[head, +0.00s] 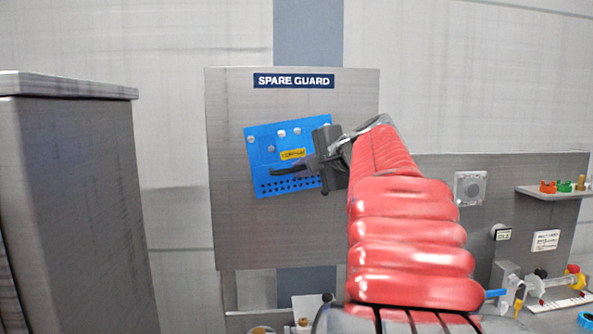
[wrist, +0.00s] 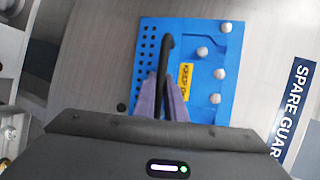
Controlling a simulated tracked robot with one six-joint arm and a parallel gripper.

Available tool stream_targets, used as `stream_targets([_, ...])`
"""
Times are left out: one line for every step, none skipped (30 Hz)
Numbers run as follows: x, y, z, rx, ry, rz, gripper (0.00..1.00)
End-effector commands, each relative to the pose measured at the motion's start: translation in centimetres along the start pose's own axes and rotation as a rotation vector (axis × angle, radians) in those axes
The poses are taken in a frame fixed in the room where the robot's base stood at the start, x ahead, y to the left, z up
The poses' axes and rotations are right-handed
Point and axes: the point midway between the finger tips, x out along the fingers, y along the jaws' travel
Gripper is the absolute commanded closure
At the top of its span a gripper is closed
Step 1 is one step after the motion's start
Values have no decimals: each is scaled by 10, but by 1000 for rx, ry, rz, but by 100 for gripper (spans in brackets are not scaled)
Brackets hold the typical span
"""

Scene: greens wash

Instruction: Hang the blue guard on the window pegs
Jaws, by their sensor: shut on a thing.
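The blue guard (head: 262,170) is a flat panel with a yellow label, rows of small holes along one edge and a black handle (head: 290,170). It lies against the grey SPARE GUARD board (head: 230,220), slightly tilted. Several pale round peg heads show in front of its face. My gripper (head: 317,163) reaches it from the right. In the wrist view the guard (wrist: 190,35) is seen close up, and my gripper's purple fingers (wrist: 163,95) are closed on its black handle (wrist: 167,55). The window pegs cannot be made out.
A tall grey cabinet (head: 70,200) stands at the left. On the right are a wall switch box (head: 469,188), a shelf (head: 555,191) with small coloured items, and fittings with a blue handle (head: 497,293) low down.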

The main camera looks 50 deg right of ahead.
Motion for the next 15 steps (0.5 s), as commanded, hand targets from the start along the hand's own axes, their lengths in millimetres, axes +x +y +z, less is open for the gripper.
stream_targets([0, 0, 0, 7, 1, -4, 100])
stream_targets([0, 0, 0, 15, 1, -9, 100])
stream_targets([0, 0, 1, 32, 1, -19, 100])
stream_targets([0, 0, 1, 46, 3, -28, 100])
stream_targets([-1, 0, 1, 63, 4, -38, 100])
stream_targets([-1, 0, 1, 85, 4, -51, 100])
stream_targets([-1, -1, 2, 101, 4, -61, 100])
stream_targets([-1, -1, 2, 114, 6, -70, 100])
stream_targets([-1, -2, 2, 129, 7, -79, 100])
stream_targets([-1, -1, 2, 135, 7, -82, 100])
stream_targets([-1, -1, 2, 139, 7, -84, 100])
stream_targets([-1, -2, 2, 141, 7, -85, 100])
stream_targets([-1, -2, 1, 140, 7, -85, 100])
stream_targets([-1, -2, 1, 140, 7, -85, 100])
stream_targets([-1, -2, 1, 140, 7, -85, 100])
